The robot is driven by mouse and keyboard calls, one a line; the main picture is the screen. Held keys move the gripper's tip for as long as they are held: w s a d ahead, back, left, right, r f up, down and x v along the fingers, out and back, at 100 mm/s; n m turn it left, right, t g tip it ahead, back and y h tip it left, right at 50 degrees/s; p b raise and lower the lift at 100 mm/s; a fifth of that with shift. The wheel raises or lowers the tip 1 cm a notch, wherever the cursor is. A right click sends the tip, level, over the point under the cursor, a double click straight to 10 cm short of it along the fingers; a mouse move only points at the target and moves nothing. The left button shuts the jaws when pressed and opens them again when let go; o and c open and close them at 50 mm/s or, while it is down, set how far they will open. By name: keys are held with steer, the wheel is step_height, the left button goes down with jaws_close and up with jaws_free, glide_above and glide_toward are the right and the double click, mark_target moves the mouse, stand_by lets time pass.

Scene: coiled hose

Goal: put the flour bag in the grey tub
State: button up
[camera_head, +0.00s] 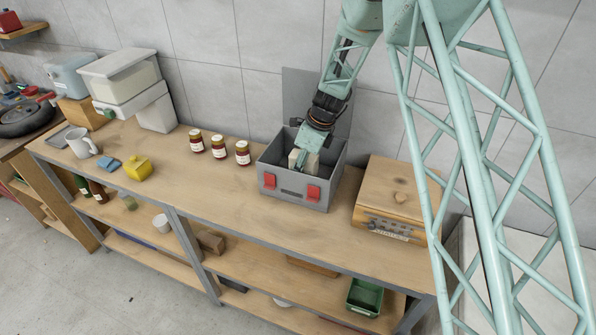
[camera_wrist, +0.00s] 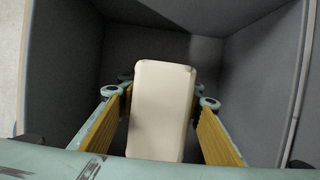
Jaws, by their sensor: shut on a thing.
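The flour bag (camera_wrist: 162,110) is a cream-white block with rounded edges. In the wrist view it stands between the yellow-padded fingers of my gripper (camera_wrist: 166,92), which is shut on it. The grey tub (camera_head: 282,198) stands on the bench with two red latches on its front and its lid raised behind. In the head view my gripper (camera_head: 304,157) reaches down inside the tub, and a pale part of the bag (camera_head: 295,158) shows there. Dark tub walls surround the bag in the wrist view. Whether the bag touches the tub floor cannot be told.
Three dark jars (camera_head: 218,147) stand left of the tub. A wooden box (camera_head: 396,196) stands close to its right. A yellow container (camera_head: 138,169), a white mug (camera_head: 82,143) and a white appliance (camera_head: 128,88) are farther left. The bench front before the tub is clear.

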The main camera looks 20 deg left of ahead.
steer(key=o, duration=1.2)
steer(key=shift+o, duration=0.3)
steer(key=o, duration=0.5)
steer(key=shift+r, duration=0.15)
steer(key=shift+r+p, duration=5.65)
steer(key=shift+r, duration=2.2)
